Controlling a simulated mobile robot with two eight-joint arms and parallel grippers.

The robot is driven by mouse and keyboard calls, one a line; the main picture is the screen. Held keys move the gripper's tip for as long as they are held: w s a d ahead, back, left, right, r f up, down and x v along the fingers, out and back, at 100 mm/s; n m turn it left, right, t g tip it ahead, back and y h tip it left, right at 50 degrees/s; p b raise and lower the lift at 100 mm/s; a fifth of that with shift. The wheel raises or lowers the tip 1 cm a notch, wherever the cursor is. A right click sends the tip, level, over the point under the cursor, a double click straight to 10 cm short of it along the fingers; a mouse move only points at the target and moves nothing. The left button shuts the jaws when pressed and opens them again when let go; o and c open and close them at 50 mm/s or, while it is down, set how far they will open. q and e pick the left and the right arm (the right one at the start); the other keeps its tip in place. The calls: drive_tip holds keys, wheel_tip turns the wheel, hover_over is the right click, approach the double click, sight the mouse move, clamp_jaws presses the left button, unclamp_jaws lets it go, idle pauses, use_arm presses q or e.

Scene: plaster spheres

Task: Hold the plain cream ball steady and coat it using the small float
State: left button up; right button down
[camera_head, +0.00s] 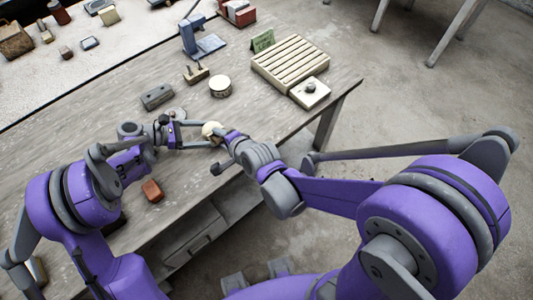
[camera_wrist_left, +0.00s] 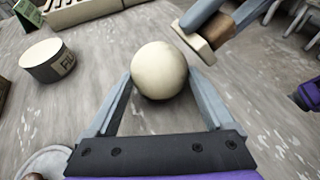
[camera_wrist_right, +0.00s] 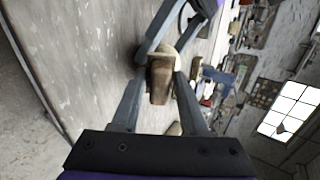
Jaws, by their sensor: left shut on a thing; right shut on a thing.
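The plain cream ball (camera_head: 210,129) is held above the table near its front edge. In the left wrist view the ball (camera_wrist_left: 160,71) sits between the fingertips of my left gripper (camera_wrist_left: 165,82), which is shut on it. The ball's visible surface looks plain and smooth. My right gripper (camera_wrist_right: 160,80) is shut on the small float, which has a brown wooden handle (camera_wrist_left: 220,29) and a pale flat plate (camera_wrist_left: 192,38). The plate is at the ball's upper right in the left wrist view; I cannot tell whether they touch. In the right wrist view the float hides most of the ball.
A labelled round tin (camera_head: 220,86), a grey block (camera_head: 157,97) and a small wooden piece (camera_head: 196,74) stand behind the grippers. A slatted rack (camera_head: 290,62) and a square board with a knob (camera_head: 310,92) are at right. A red-brown block (camera_head: 153,190) lies near the front edge.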

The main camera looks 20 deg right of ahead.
drive_tip(key=shift+d+r, duration=0.1)
drive_tip(key=shift+d, duration=0.15)
drive_tip(key=shift+s, duration=0.1)
drive_tip(key=shift+v, duration=1.2)
use_arm(q)
drive_tip(key=o, duration=1)
drive_tip(key=shift+v, duration=3.45)
drive_tip(key=shift+a, duration=0.15)
